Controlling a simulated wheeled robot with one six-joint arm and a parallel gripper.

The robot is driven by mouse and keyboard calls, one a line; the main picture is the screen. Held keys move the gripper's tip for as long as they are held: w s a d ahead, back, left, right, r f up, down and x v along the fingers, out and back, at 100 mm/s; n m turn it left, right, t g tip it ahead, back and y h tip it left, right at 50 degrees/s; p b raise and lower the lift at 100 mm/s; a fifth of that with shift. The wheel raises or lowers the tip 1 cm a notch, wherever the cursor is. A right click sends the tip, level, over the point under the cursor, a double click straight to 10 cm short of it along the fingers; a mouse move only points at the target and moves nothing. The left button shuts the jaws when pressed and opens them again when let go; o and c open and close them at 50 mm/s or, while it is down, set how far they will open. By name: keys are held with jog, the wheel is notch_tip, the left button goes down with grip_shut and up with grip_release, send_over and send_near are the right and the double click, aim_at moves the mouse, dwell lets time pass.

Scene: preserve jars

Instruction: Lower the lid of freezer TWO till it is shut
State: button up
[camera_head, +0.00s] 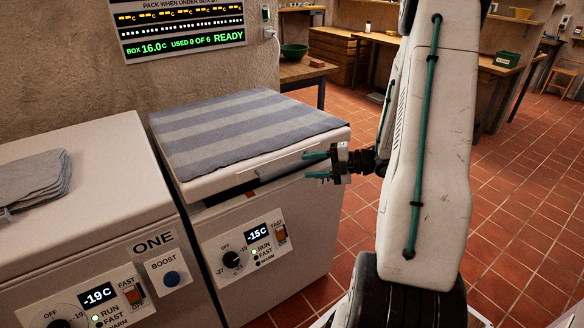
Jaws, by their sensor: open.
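The freezer to the right of freezer ONE (262,237) reads -15C; no TWO label shows on it. Its white lid (340,137) carries a grey striped cloth (240,127). The lid is nearly level, with a thin dark gap (228,193) below its front edge at the left. A grey bar handle (280,169) runs along the lid's front. My gripper (311,165) is open, its teal fingers pointing left, one above the other, at the handle's right end. I cannot tell whether they touch it.
Freezer ONE (95,185) stands close on the left, its lid down with folded grey cloths (32,180) on top. A lit display board (180,25) hangs on the wall behind. Tiled floor (520,200) is open to the right, with wooden benches farther back.

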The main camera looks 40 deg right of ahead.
aim_at(296, 168)
jog(key=x, duration=0.6)
jog(key=shift+w+a, duration=0.2)
jog(key=shift+w, duration=0.05)
grip_shut()
jog(key=shift+f, duration=0.15)
